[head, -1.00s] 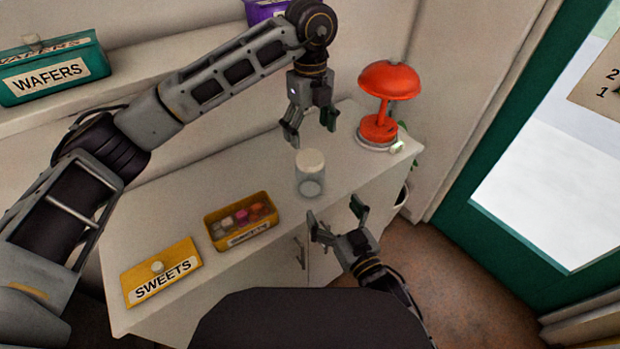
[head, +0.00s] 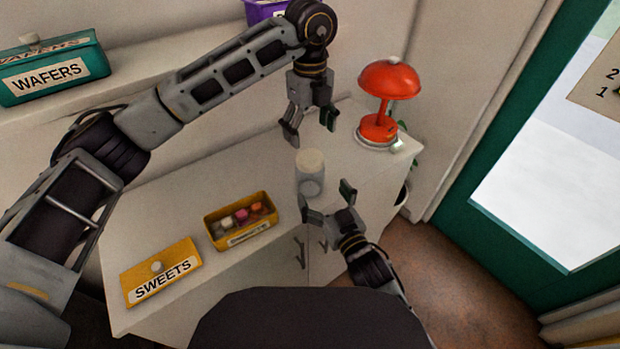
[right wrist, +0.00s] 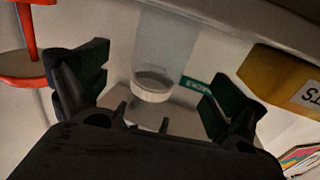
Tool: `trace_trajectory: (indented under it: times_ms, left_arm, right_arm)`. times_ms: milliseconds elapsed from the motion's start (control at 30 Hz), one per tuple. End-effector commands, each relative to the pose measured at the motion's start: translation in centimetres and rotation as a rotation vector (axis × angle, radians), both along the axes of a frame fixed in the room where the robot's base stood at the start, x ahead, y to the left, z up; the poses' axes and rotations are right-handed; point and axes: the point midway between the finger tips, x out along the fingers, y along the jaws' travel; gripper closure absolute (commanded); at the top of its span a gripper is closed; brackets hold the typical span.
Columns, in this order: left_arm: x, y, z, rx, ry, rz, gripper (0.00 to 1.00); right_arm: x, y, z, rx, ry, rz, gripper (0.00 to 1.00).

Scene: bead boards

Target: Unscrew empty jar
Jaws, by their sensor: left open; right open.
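The jar (head: 310,181) is a clear, empty-looking glass with a pale lid (head: 310,159). It stands upright on the white cabinet top, near the front edge. My left gripper (head: 310,137) is open and points down above and behind the lid, apart from it. My right gripper (head: 328,194) is open at the front of the jar, its fingers close to the lower jar. In the right wrist view the jar (right wrist: 165,50) shows between the two open fingers (right wrist: 155,85), with its pale lid (right wrist: 152,86) towards the camera's lower side. Contact cannot be told.
A red lamp (head: 388,82) stands at the cabinet's right end. A yellow tin (head: 213,233) with coloured sweets and its "SWEETS" lid (head: 185,262) lie to the left. A green "WAFERS" tin (head: 20,95) sits on the shelf. The cabinet top (head: 170,200) is clear behind the tin.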

Motion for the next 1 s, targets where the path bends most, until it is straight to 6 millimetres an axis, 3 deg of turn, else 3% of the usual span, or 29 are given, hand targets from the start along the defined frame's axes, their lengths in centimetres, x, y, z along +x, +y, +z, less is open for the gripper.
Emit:
trace_trajectory:
  times_ms: [1000]
  left_arm:
    - [0.0, 0.0, 0.0, 0.0, 0.0, 0.0, 0.19]
  right_arm:
    - [7.0, 3.1, 0.1, -0.001, -0.001, 0.0, 0.05]
